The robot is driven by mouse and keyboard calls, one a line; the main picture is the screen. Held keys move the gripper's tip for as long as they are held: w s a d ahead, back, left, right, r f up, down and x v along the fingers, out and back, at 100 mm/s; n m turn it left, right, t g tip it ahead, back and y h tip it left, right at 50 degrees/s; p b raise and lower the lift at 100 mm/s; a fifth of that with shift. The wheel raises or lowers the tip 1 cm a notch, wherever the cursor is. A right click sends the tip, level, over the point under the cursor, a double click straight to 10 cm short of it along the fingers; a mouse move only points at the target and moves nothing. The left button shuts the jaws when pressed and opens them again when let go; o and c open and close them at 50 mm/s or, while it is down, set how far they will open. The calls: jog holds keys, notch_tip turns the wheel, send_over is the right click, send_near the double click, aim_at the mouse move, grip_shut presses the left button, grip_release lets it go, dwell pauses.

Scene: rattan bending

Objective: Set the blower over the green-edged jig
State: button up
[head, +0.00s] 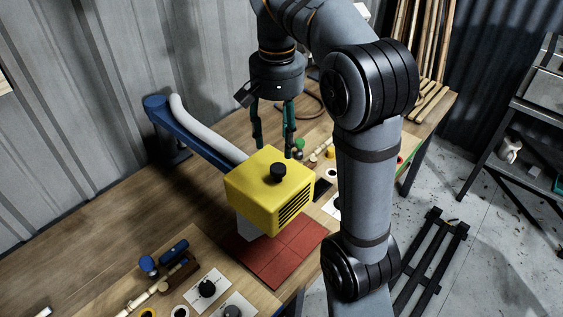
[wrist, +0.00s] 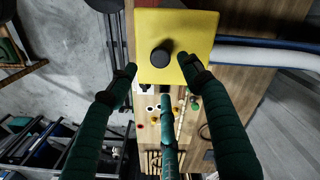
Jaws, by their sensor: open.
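The blower is a yellow box (head: 268,190) with a slotted vent and a black knob (head: 278,171) on top. It hangs from a blue swing arm (head: 205,139) over a red tiled pad (head: 290,252). My gripper (head: 273,146) points down above and behind the blower, open and empty. In the wrist view the knob (wrist: 160,57) shows between and just beyond the open fingertips (wrist: 156,69); no contact is visible. Green parts (head: 299,144) show on the bench beyond the blower. The green-edged jig is not clearly made out; my arm and the blower hide part of that area.
A white hose (head: 200,132) runs along the swing arm. A blue-knobbed fixture (head: 172,256) and white cards with dark knobs (head: 208,289) sit at the front left of the wooden bench (head: 85,245). Rattan poles (head: 425,45) stand at the back right. The left bench top is clear.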

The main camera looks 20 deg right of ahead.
aim_at(278, 167)
notch_tip(278, 167, down, 8)
jog(key=shift+f+b, duration=0.15)
jog(key=shift+b, duration=0.45)
jog(key=shift+c, duration=0.6)
jog(key=c, duration=1.1)
grip_shut()
